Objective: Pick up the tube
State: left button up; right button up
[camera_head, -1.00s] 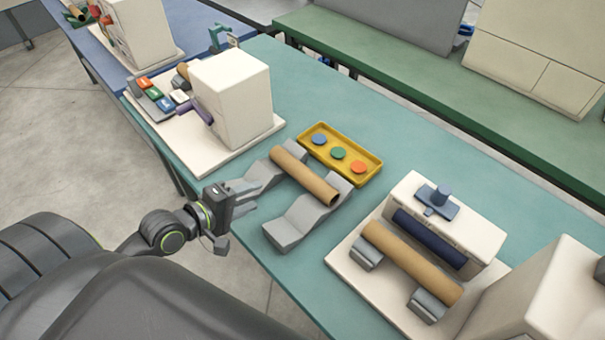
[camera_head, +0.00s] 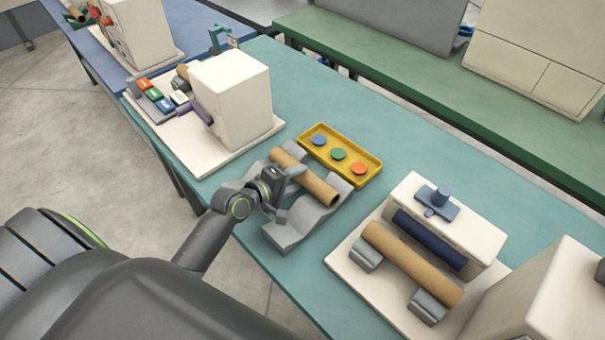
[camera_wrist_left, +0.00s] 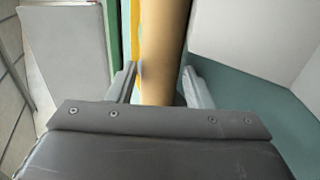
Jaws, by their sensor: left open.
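A tan cardboard tube (camera_head: 318,187) lies across two grey cradle supports (camera_head: 285,236) near the front edge of the teal table. My left gripper (camera_head: 288,192) is at the middle of this tube and hides part of it in the head view. In the left wrist view the tube (camera_wrist_left: 163,45) runs lengthwise between the two parted fingers of the left gripper (camera_wrist_left: 160,85). The gripper is open; I cannot tell whether a finger touches the tube. My right gripper is not in view.
A yellow button tray (camera_head: 372,174) stands just behind the tube. A second tan tube (camera_head: 410,262) rests on a white winder base at the right. A white box machine (camera_head: 235,95) stands at the left. The teal table (camera_head: 400,140) is clear behind the tray.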

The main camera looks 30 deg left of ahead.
pick_arm(q)
jog(key=shift+x, duration=0.8)
jog(key=shift+c, duration=0.4)
jog(key=c, duration=0.6)
jog(key=shift+o, duration=0.2)
